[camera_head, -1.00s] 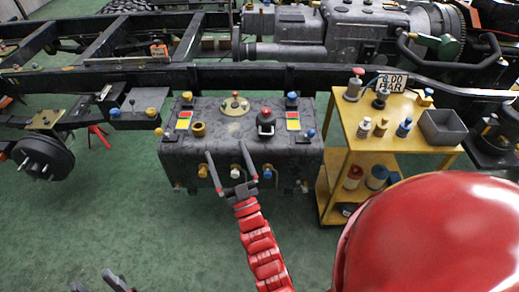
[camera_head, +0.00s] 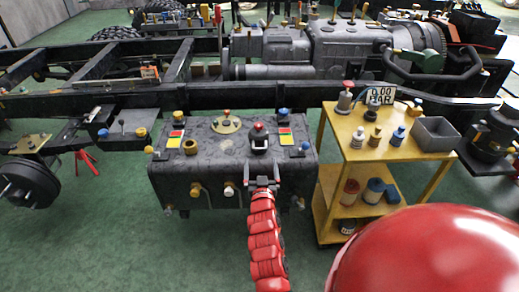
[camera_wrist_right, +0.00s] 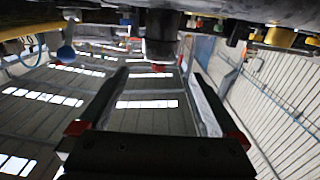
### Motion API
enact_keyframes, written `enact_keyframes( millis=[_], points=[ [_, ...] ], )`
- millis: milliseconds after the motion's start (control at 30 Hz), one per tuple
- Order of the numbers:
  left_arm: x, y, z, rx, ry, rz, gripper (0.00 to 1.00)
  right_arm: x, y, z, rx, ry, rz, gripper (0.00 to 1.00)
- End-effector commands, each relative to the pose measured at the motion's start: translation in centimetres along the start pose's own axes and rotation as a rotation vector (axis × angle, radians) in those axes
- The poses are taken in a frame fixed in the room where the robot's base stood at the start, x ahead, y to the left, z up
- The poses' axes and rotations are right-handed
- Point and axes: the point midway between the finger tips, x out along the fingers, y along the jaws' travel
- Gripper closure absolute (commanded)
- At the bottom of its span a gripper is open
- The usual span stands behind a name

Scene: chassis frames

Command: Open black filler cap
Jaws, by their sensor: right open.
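The dark grey tank (camera_head: 222,168) stands in front of the chassis frame. On its top right stands the black filler cap (camera_head: 259,143) with a red knob on top. In the right wrist view the cap (camera_wrist_right: 161,40) hangs upside down in the picture, its red part toward my gripper. My right gripper (camera_head: 262,165) is open at the front of the cap, its fingers pointing at it. In the wrist view its fingers (camera_wrist_right: 158,85) lie left and right of the cap's line, with nothing between them. Contact cannot be told. My left gripper is out of view.
A yellow cart (camera_head: 345,150) with bottles and a grey bin (camera_head: 436,133) stands close on the right. Green floor is free at front left.

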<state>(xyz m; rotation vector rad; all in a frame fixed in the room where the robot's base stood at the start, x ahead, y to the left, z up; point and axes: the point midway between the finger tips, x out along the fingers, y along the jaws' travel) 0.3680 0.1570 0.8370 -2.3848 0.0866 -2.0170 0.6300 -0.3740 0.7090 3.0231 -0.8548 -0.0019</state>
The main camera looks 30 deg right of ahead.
Motion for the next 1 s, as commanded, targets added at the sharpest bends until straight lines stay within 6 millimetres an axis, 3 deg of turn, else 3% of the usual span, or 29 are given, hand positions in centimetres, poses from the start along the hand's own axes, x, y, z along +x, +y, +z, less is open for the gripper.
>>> enact_keyframes(
  millis=[200,400,833,1000],
  points=[
    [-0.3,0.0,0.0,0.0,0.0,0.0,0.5,4.5,0.1,0.0,0.0,0.001,0.002,0.01],
    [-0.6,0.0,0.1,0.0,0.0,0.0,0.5,7.2,0.0,0.0,0.001,0.001,0.001,0.01],
    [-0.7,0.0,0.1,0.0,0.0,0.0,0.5,8.2,-0.1,0.0,0.0,0.001,-0.002,0.01],
    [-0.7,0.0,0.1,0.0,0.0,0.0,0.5,8.2,-0.1,0.0,0.0,0.001,-0.002,0.3]
  ],
)
